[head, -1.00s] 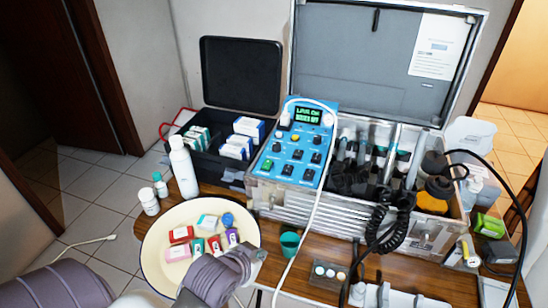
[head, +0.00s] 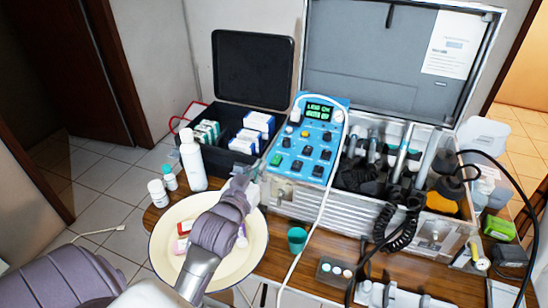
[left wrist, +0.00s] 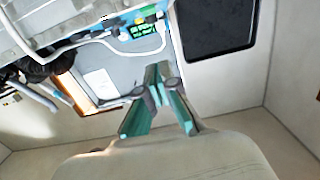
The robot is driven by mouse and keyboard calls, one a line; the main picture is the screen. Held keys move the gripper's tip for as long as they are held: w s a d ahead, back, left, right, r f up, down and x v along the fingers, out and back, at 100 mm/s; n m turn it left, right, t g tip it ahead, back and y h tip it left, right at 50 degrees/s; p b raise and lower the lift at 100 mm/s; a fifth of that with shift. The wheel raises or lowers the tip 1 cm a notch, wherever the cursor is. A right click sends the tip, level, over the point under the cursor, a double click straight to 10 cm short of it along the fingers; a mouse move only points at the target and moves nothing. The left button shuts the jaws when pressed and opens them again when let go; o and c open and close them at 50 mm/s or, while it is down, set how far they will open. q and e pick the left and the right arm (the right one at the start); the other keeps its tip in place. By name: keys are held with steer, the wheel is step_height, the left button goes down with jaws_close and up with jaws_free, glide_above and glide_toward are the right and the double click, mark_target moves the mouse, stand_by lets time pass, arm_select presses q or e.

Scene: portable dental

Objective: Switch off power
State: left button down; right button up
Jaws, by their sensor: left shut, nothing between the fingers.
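The blue control panel (head: 308,142) stands tilted at the left end of the open metal case. It has a lit green display, several dark knobs and a yellow button; which one is the power control is too small to tell. In the left wrist view the panel (left wrist: 136,30) shows at the top edge, upside down. My left gripper (head: 250,174) is near the panel's lower left, over the far right rim of the plate, apart from the panel. In the left wrist view its teal-padded fingers (left wrist: 157,72) are shut and empty. My right gripper is not in view.
A cream plate (head: 162,250) with small boxes lies under my left arm. The black case (head: 252,70) is open behind. A white cable (head: 318,215) hangs across the panel's right side. A teal cup (head: 297,239) stands in front.

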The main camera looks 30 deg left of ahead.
arm_select(q)
steer(key=p, duration=0.1)
glide_above(274, 163)
steer(key=shift+s+d+f, duration=0.1)
steer(key=shift+s+f, duration=0.15)
steer(key=shift+s, duration=0.2)
steer(key=f, duration=0.3)
steer(key=shift+w+f, duration=0.2)
steer(key=shift+w, duration=0.2)
steer(key=shift+f, duration=0.4)
